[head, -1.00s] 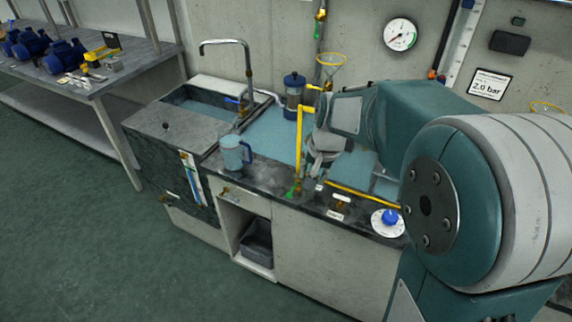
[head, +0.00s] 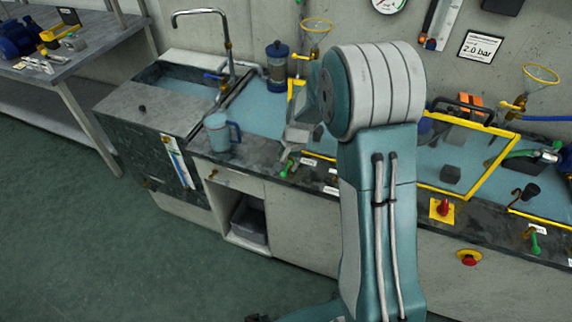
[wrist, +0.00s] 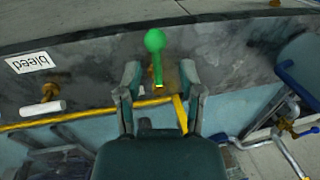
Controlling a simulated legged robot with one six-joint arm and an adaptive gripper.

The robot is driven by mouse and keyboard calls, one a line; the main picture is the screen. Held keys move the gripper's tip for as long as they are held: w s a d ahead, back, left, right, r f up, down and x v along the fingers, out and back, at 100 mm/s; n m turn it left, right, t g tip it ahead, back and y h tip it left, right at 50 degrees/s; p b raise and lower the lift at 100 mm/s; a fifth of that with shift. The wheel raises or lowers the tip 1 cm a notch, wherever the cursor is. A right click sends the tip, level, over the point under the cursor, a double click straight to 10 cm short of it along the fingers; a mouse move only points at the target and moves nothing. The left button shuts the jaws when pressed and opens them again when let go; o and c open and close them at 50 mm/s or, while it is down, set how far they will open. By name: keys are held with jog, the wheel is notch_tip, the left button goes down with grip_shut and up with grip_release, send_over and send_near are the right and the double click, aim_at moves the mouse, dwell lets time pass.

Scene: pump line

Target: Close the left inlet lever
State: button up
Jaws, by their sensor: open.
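The left green lever (head: 286,168) stands at the front edge of the dark counter in the head view. In the wrist view its green ball knob (wrist: 155,42) and short stem show, with the knob just past the fingertips. My gripper (wrist: 160,78) is open, with one finger on each side of the stem and no clear contact. In the head view my gripper (head: 297,140) is close above the lever and partly hidden by my arm. A second green lever (head: 534,240) is far to the right.
A yellow frame edge (wrist: 85,112) runs beside the lever. A "bleed" label (wrist: 28,62) and a white-handled valve (wrist: 42,107) lie left in the wrist view. A blue jug (head: 217,133) stands on the counter. A red knob (head: 443,208) is to the right.

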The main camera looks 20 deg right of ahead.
jog(key=shift+w+a+f, duration=0.1)
jog(key=shift+f, duration=0.65)
jog(key=shift+d, duration=0.35)
grip_shut()
jog(key=shift+a, duration=0.2)
